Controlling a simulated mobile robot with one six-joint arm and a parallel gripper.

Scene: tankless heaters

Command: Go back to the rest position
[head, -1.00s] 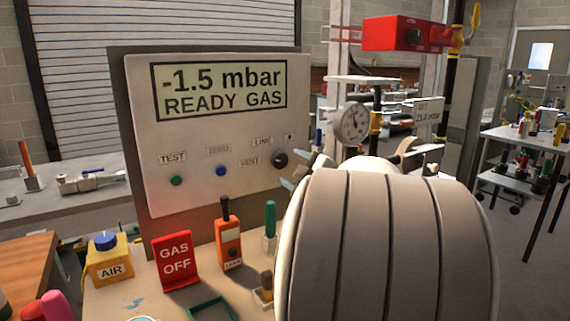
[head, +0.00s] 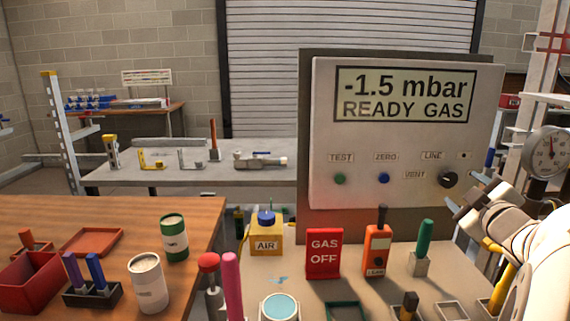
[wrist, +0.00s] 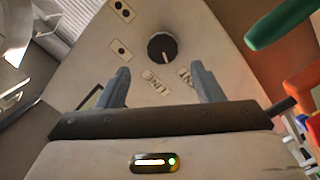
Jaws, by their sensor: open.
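My gripper (head: 462,202) is at the right of the head view, in front of the lower right of the control panel (head: 330,110). In the wrist view its two grey fingers (wrist: 163,86) stand wide apart with nothing between them. The black LINE/VENT knob (head: 448,180) shows beyond the fingertips in the wrist view (wrist: 162,46), apart from them. The panel display reads -1.5 mbar READY GAS. My white arm covers the lower right corner of the head view.
A red GAS OFF sign (head: 324,253), an orange detector (head: 377,249), a green-handled tool (head: 424,240) and a yellow AIR box (head: 266,236) stand below the panel. A pressure gauge (head: 547,152) is at the right. A wooden table (head: 60,212) with cans is at the left.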

